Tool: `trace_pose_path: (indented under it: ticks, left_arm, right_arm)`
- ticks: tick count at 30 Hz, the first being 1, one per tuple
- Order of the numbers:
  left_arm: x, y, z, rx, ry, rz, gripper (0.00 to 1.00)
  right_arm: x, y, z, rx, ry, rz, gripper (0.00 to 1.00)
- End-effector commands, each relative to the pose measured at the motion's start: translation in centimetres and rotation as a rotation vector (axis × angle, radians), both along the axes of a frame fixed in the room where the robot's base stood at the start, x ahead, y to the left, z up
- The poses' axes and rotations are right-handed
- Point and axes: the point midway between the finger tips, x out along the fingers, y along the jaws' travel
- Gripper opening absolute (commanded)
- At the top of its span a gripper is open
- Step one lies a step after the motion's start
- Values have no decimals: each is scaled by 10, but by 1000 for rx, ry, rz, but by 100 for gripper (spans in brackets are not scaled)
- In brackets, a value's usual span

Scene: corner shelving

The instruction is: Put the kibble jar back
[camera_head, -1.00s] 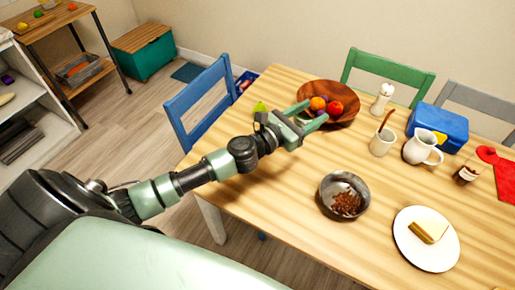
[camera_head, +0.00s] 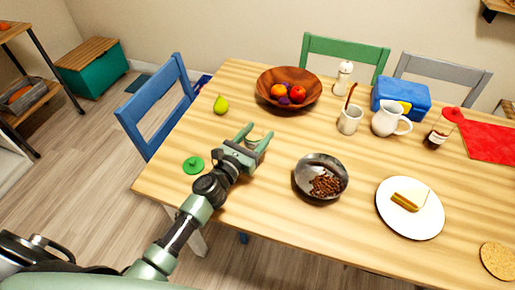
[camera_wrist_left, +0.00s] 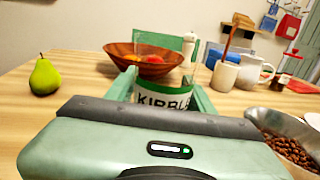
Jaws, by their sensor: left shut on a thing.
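The kibble jar (camera_wrist_left: 163,97) is a clear container with a white and green "KIBBLE" label, upright between my fingers in the left wrist view. In the head view only a small part of the jar (camera_head: 253,141) shows between the green fingers. My left gripper (camera_head: 256,134) is shut on it, over the table left of the metal bowl; I cannot tell whether the jar touches the table. A green round lid with a knob (camera_head: 194,165) lies on the table left of my gripper. A metal bowl (camera_head: 309,165) holds brown kibble (camera_head: 325,186). My right gripper is not in view.
A pear (camera_head: 221,104) and a wooden fruit bowl (camera_head: 264,93) stand beyond my gripper. A mug (camera_head: 350,121), a white pitcher (camera_head: 386,121), a blue box (camera_head: 402,95) and a sandwich plate (camera_head: 411,226) are to the right. A blue chair (camera_head: 146,103) stands at the left edge.

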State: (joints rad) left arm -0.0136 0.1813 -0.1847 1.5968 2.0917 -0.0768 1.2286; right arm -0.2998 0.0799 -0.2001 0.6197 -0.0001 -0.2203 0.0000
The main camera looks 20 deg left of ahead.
Motion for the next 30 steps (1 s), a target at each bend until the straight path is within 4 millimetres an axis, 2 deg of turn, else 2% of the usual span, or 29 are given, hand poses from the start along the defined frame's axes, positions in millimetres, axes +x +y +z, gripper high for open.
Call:
trace_pose_path:
  ticks: [6, 9, 22, 23, 24, 25, 30]
  left_arm:
    - [0, 0, -32, -3, 1, 1, 0]
    - [0, -1, -41, -2, -1, 0, 0]
    - [0, -1, -47, -1, -2, -1, 0]
    - [0, 0, -48, 0, 0, -1, 56]
    - [0, 0, -46, 0, 0, -1, 67]
    - [0, 0, -46, 0, 0, -1, 75]
    - [0, 0, -46, 0, 0, -1, 75]
  right_arm:
    - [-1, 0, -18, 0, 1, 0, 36]
    - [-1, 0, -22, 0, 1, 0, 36]
    - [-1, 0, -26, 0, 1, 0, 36]
    - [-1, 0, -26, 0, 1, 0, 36]
    - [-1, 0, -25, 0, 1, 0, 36]
    - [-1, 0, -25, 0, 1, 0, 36]
    - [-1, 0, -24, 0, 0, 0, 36]
